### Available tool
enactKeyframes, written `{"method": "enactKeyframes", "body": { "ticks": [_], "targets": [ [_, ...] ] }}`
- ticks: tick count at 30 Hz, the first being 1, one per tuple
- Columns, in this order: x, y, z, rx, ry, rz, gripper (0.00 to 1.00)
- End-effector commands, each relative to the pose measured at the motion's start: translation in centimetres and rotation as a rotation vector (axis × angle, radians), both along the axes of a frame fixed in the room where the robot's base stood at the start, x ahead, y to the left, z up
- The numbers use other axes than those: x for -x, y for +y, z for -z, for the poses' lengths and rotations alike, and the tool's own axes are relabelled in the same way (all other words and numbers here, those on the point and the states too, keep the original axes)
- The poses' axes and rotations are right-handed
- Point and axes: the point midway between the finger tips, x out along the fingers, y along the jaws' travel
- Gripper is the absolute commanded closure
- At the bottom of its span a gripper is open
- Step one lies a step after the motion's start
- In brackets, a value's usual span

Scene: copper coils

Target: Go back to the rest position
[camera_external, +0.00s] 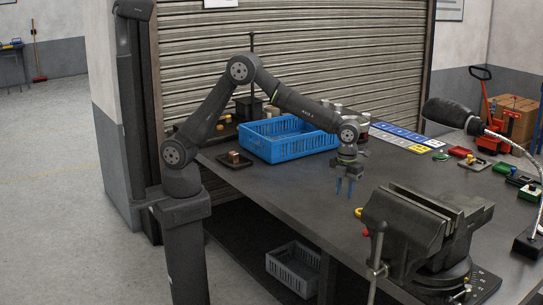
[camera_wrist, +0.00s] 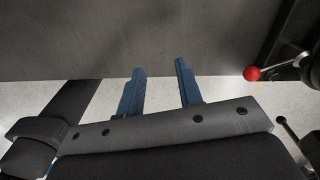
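My gripper (camera_external: 344,187) hangs above the dark workbench (camera_external: 300,200), pointing down, between the blue crate and the vise. In the wrist view its two blue fingers (camera_wrist: 160,82) stand apart with nothing between them. The bench edge runs across that view, with pale floor visible past it. A copper-coloured block (camera_external: 233,156) sits on a small dark tray at the left of the bench, well away from my gripper.
A blue crate (camera_external: 285,140) stands behind my gripper. A big vise (camera_external: 420,230) stands at the front right; its red knob (camera_wrist: 252,74) shows in the wrist view. A lamp (camera_external: 450,113) and several small coloured parts are on the right. Bare bench lies around my gripper.

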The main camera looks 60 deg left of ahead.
Motion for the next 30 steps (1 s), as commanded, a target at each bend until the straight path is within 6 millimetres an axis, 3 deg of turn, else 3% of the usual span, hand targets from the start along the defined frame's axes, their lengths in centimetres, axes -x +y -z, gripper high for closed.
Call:
{"method": "enactKeyframes", "body": {
  "ticks": [7, 30],
  "targets": [
    [-0.4, 0.1, -5.3, 0.004, -0.004, -0.004, 0.67],
    [-12.5, 10.1, -5.1, 0.001, -0.002, -0.228, 0.67]
  ]
}}
